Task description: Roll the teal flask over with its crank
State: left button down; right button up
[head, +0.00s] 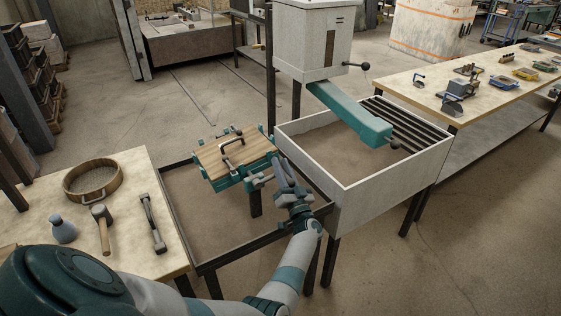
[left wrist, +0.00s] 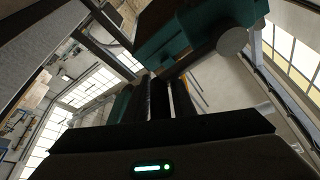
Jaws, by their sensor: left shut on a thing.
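The teal flask (head: 232,174) sits level on a dark stand, with a wooden board (head: 230,158) and a black handle on top. Its crank (head: 257,181) is at the flask's right end, partly hidden by my gripper. My left gripper (head: 284,174) is beside that end, shut on the crank; the grip itself is hard to see. In the left wrist view the flask's teal side (left wrist: 215,25) hangs above the dark fingers (left wrist: 168,98), with a grey round part beside it. My right gripper is not in view.
A grey sand bin (head: 395,190) with a teal spout (head: 350,112) stands close on the right. A table (head: 135,215) at left holds a round sieve (head: 93,180), a mallet (head: 103,225) and a blue-grey bottle (head: 63,230). A dark frame surrounds the flask stand.

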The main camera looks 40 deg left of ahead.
pick_arm(q)
jog(key=shift+w+f+m+t+h+p, duration=0.1)
jog(key=shift+f+m+t+h+p, duration=0.25)
jog(key=shift+f+m, duration=0.4)
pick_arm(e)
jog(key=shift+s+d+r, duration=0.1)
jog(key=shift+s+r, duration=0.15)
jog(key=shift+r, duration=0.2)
pick_arm(q)
jog(key=shift+r+m, duration=0.1)
jog(key=shift+m, duration=0.15)
jog(key=c, duration=1.6)
grip_release()
jog(key=shift+c, duration=0.2)
